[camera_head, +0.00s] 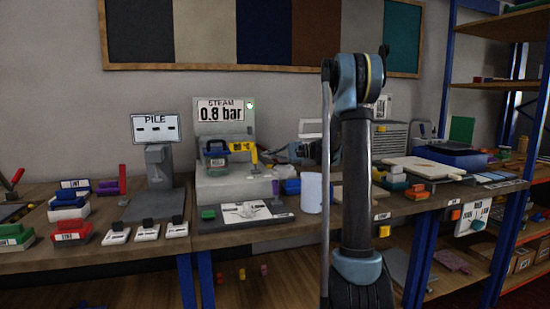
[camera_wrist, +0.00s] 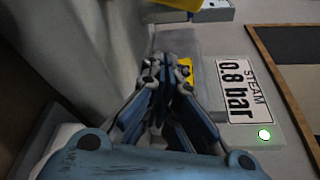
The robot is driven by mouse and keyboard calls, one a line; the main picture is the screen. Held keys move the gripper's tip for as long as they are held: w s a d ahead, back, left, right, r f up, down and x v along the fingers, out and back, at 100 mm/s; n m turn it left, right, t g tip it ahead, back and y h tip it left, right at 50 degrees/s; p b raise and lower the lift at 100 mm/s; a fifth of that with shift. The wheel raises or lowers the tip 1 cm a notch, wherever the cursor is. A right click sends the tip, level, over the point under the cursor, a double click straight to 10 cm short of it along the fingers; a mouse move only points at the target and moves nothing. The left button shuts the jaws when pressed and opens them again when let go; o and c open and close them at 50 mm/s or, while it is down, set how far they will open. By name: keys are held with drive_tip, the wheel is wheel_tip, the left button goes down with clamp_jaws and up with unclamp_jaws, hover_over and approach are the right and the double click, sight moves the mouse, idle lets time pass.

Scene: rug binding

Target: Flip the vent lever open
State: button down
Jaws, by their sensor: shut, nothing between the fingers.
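The steam unit (camera_head: 225,180) is a pale box with a "STEAM 0.8 bar" sign (camera_head: 221,110). A yellow upright piece, likely the vent lever (camera_head: 254,153), stands at its front right, beside a yellow label plate (camera_head: 240,146). My gripper (camera_head: 271,155) is just right of the lever, partly hidden behind my arm. In the wrist view my gripper (camera_wrist: 155,64) is shut and empty. Its tips are in front of a yellow patch, likely the lever (camera_wrist: 186,68), and partly cover it. I cannot tell whether they touch.
A green lamp (camera_head: 250,105) glows beside the sign. A white board (camera_head: 246,213) lies in front on the wooden bench (camera_head: 265,231).

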sight(255, 156)
drive_tip(key=a, duration=0.5)
drive_tip(key=shift+f, duration=0.25)
drive_tip(key=shift+s+d+r, duration=0.2)
drive_tip(key=shift+s+r, duration=0.05)
drive_tip(key=shift+s, duration=0.3)
drive_tip(key=shift+s+d+r, duration=0.2)
drive_tip(key=shift+s, duration=0.4)
drive_tip(key=shift+s+d+r, duration=0.2)
drive_tip(key=shift+s+r, duration=0.05)
drive_tip(key=shift+s, duration=0.3)
